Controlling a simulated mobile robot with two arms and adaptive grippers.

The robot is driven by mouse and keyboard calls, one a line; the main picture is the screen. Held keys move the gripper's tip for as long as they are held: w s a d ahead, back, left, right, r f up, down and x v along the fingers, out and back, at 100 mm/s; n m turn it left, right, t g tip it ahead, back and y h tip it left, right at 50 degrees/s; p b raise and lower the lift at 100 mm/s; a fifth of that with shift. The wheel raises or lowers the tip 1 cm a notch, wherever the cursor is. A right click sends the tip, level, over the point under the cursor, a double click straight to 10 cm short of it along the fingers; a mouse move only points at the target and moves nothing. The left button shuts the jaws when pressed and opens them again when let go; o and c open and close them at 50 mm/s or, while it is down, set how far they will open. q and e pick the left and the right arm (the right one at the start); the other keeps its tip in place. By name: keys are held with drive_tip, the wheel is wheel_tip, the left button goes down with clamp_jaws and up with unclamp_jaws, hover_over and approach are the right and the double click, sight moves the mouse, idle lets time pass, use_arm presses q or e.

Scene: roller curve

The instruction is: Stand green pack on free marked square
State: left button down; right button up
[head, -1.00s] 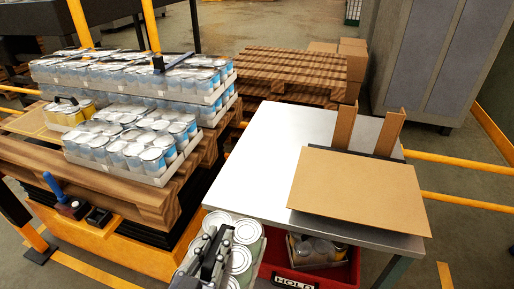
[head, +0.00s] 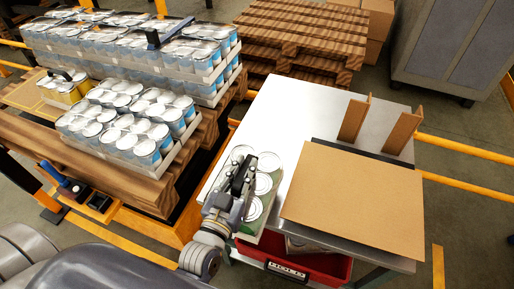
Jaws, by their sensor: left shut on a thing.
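The green pack (head: 266,211) is a tray of several silver-topped cans with green sides. My left gripper (head: 241,178) is shut on it, gripping it from above by its middle. The pack is in front of the left part of the metal table (head: 270,112), left of the cardboard sheet; whether it touches the table I cannot tell. A tan panel with a yellow outline (head: 29,96) lies at the left of the pallet, beside a yellow pack (head: 70,95); whether it is the marked square is unclear. My right gripper is not in view.
Blue-sided can packs (head: 120,135) are stacked on the wooden pallet (head: 140,188). A cardboard sheet (head: 355,200) and two upright cardboard angles (head: 354,118) occupy the table's right. A red bin marked HOLD (head: 330,268) is below the table's front edge. The table's upper left is bare.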

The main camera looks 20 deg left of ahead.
use_arm(q)
drive_tip(key=w+a+f+b, duration=0.1)
drive_tip(key=w+f+b, duration=0.1)
drive_tip(key=w+b, duration=0.3)
drive_tip(key=w+a+f+b, duration=0.2)
drive_tip(key=w+b, duration=0.3)
drive_tip(key=w, duration=0.5)
drive_tip(key=shift+a+f, duration=0.2)
drive_tip(key=shift+f, duration=0.05)
drive_tip(key=shift+s, duration=0.1)
drive_tip(key=c, duration=1.9)
unclamp_jaws()
drive_tip(key=shift+f, duration=0.35)
drive_tip(key=o, duration=0.4)
drive_tip(key=shift+r, duration=0.15)
